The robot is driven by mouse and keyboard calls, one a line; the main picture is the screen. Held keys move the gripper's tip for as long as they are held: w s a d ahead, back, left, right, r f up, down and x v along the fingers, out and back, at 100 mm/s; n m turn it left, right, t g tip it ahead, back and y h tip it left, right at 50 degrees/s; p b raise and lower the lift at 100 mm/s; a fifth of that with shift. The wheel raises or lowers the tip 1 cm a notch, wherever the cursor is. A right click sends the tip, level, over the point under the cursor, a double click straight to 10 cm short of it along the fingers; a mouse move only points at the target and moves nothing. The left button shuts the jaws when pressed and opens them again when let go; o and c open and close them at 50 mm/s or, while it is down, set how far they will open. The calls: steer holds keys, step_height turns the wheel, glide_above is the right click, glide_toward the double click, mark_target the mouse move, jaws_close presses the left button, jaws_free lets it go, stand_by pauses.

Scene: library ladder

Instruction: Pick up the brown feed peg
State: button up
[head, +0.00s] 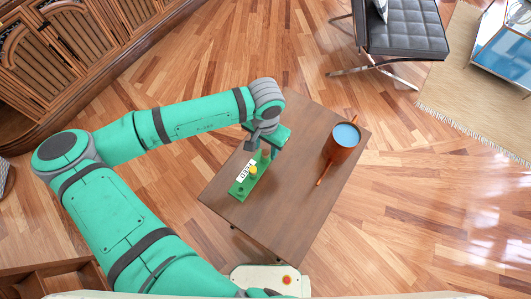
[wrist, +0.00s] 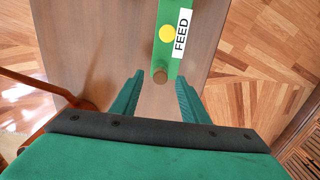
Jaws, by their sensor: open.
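The brown feed peg (wrist: 160,74) is a round-topped peg at the near end of a narrow green board (wrist: 161,55) in the wrist view. A white FEED label (wrist: 182,33) and a yellow round peg (wrist: 167,34) are farther along the board. In the head view, the green board (head: 238,190) lies on the small table, with the yellow peg (head: 253,170) beside the label. My gripper (wrist: 159,78) is open, with its green fingertips on either side of the brown peg in the picture. I cannot tell how far above it they are. In the head view, my gripper (head: 265,147) largely covers that end.
The board is on a brown wooden table (head: 304,150). An orange pot (head: 343,143) with blue contents and a long handle stands to the right; its handle also shows at left in the wrist view (wrist: 35,83). A dark padded chair (head: 405,30) is on the floor beyond.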

steer(key=shift+f, duration=1.05)
steer(key=shift+w, duration=0.15)
jaws_close()
steer(key=shift+a, duration=0.1)
steer(key=shift+d+r, duration=0.1)
steer(key=shift+d, duration=0.1)
